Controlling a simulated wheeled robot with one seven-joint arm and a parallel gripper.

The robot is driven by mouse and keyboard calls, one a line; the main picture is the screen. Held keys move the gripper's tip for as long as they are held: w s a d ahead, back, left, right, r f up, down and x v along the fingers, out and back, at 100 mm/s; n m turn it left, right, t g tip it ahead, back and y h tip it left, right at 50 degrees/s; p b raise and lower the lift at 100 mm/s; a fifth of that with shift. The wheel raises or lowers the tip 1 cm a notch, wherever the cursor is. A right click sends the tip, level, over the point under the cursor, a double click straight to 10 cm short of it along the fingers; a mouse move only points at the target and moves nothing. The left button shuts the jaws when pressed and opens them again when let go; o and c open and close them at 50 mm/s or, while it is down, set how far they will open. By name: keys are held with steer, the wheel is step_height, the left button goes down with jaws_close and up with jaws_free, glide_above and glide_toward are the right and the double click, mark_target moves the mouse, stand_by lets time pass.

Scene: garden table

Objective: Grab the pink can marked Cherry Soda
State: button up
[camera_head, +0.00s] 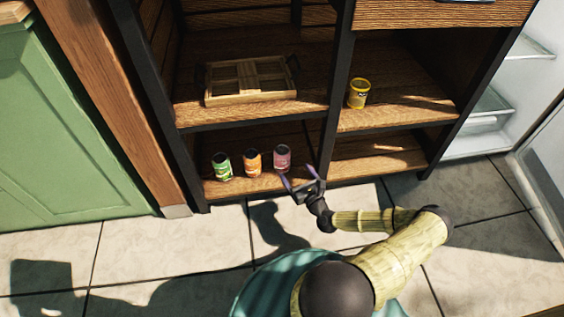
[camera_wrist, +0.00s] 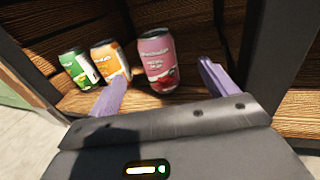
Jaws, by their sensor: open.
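The pink can (camera_head: 282,158) stands upright on the bottom shelf, the rightmost of three cans in the head view. In the wrist view the pink can (camera_wrist: 157,60) shows its label and a cherry picture, between my two purple fingers and beyond them. My gripper (camera_head: 298,182) is open and empty, in front of the pink can and slightly to its right in the head view. In the wrist view my gripper (camera_wrist: 160,88) has its fingers spread wide, with the left finger low in front of the orange can.
An orange can (camera_head: 253,163) and a green can (camera_head: 222,166) stand left of the pink can. A dark post (camera_wrist: 262,50) rises at the right. Above are a wooden tray (camera_head: 250,81) and a yellow can (camera_head: 359,93).

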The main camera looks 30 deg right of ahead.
mark_target(287, 161)
steer(key=w+b, duration=0.2)
steer(key=w, duration=0.5)
steer(key=shift+f+b, duration=0.15)
steer(key=shift+b, duration=0.2)
steer(key=shift+w+a, duration=0.1)
steer(key=shift+w, duration=0.2)
steer(key=shift+w+b, duration=0.25)
steer(key=shift+b, duration=0.05)
steer(key=w+b, duration=0.3)
steer(key=w, duration=0.1)
steer(key=shift+w+a+f, duration=0.1)
steer(key=shift+a+f, duration=0.15)
steer(key=shift+a, duration=0.05)
steer(key=shift+w+r, duration=0.15)
steer(key=shift+w, duration=0.1)
steer(key=c, duration=1.3)
